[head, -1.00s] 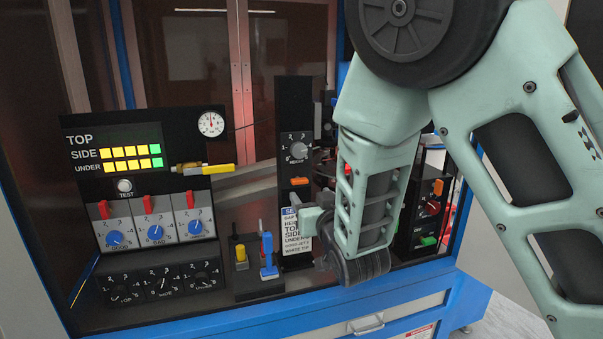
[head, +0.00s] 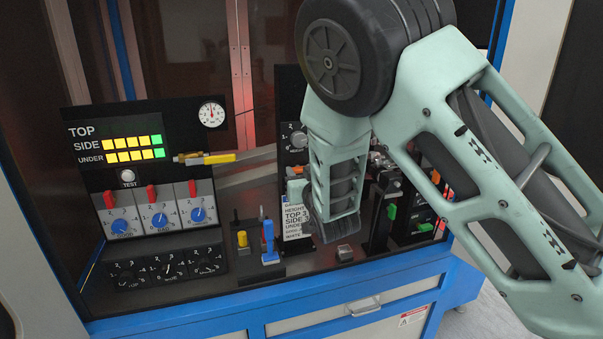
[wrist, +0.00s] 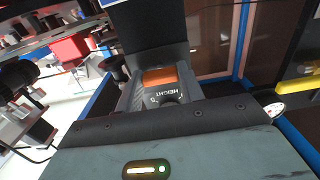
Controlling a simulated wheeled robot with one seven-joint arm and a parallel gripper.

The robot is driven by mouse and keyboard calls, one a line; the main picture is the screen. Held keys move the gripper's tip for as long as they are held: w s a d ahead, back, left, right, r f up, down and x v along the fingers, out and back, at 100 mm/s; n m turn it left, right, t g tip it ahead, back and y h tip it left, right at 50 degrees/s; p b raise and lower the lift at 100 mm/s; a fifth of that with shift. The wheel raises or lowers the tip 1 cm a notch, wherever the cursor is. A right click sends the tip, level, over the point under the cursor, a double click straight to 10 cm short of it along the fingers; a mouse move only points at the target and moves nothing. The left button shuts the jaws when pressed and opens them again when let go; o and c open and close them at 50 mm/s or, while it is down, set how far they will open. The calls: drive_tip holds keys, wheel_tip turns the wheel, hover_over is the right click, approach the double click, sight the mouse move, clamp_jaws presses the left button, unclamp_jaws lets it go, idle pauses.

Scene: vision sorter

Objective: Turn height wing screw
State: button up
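The black upright panel carries a height dial (head: 297,139), partly covered by my arm, with an orange part (head: 294,170) below it. In the wrist view the word HEIGHT shows upside down on a scale (wrist: 168,93), with a dark round knob (wrist: 170,100) cut off by my gripper's body and the orange part (wrist: 160,76) beyond it. I cannot make out the wings of the screw. My gripper (wrist: 162,90) has its grey fingers apart on either side of the scale, and seems empty. In the head view my forearm hides most of it.
A yellow-handled part (head: 208,158) and a dial box (head: 158,218) are further left. A black box with green buttons (head: 425,227) stands right.

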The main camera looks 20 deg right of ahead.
drive_tip(key=shift+f+m+b, duration=0.15)
drive_tip(key=shift+m+b, duration=0.15)
drive_tip(key=shift+b, duration=0.4)
drive_tip(key=shift+c, duration=0.4)
drive_tip(key=m+b, duration=1.7)
drive_tip(key=b, duration=1.1)
drive_tip(key=shift+b, duration=0.3)
drive_tip(key=shift+m, duration=0.3)
drive_tip(key=o, duration=1)
drive_tip(key=shift+s, duration=0.15)
